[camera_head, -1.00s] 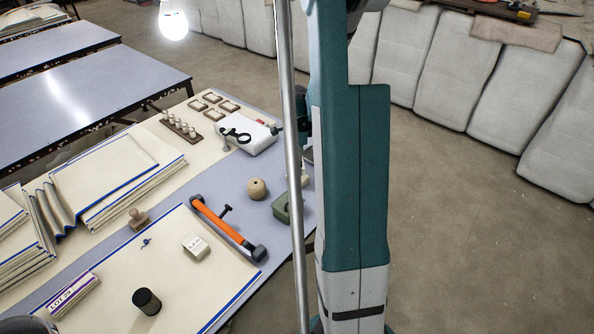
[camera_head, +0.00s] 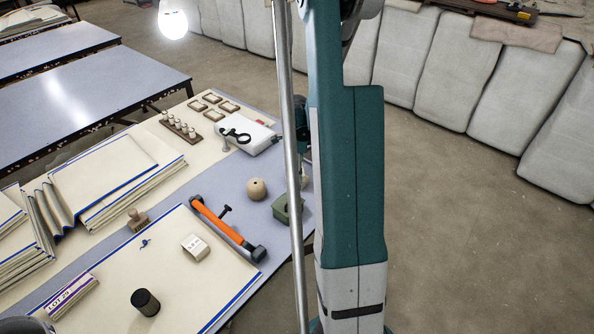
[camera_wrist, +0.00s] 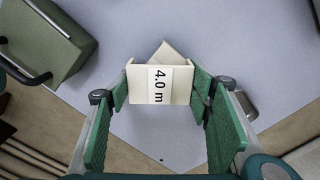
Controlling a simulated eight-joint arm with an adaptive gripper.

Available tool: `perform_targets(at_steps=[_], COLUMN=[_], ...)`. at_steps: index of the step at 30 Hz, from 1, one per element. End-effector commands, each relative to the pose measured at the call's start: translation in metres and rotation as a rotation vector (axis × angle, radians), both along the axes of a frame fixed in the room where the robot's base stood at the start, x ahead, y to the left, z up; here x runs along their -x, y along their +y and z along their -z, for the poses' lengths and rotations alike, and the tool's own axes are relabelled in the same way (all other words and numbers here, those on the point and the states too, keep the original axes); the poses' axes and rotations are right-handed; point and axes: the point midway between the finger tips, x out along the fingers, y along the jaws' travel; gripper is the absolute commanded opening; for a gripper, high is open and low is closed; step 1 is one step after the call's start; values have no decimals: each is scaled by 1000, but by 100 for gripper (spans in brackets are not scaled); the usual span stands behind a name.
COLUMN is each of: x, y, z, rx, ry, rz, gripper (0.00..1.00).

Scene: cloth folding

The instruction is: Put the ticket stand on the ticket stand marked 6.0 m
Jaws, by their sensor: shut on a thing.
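In the wrist view a cream ticket stand (camera_wrist: 140,84) labelled "4.0 m" sits between the green pads of my gripper (camera_wrist: 159,100), which is shut on it. A cream corner (camera_wrist: 170,52) shows behind it; I cannot tell whether it belongs to the same stand. In the head view my arm and a metal pole mostly hide my gripper. Another small cream ticket stand (camera_head: 195,247) stands on the blue-edged cloth (camera_head: 217,283); its label is too small to read surely.
A green box with a dark handle (camera_wrist: 48,45) is left of my gripper in the wrist view. In the head view, a wooden ball (camera_head: 256,189), an orange-handled tool (camera_head: 222,225), a black cylinder (camera_head: 145,302) and a "LOT" block (camera_head: 70,296) stand around the table.

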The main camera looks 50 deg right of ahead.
Motion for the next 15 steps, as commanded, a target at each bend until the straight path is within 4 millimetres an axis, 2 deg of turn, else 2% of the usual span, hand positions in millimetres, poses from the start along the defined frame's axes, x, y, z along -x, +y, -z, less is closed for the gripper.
perform_targets(at_steps=[2,3,6,15], x=[0,0,0,0], y=[0,0,0,0], z=[3,3,2,2], rx=[0,0,0,0], ry=[0,0,0,0], rz=[0,0,0,0], gripper=[41,52,65,65])
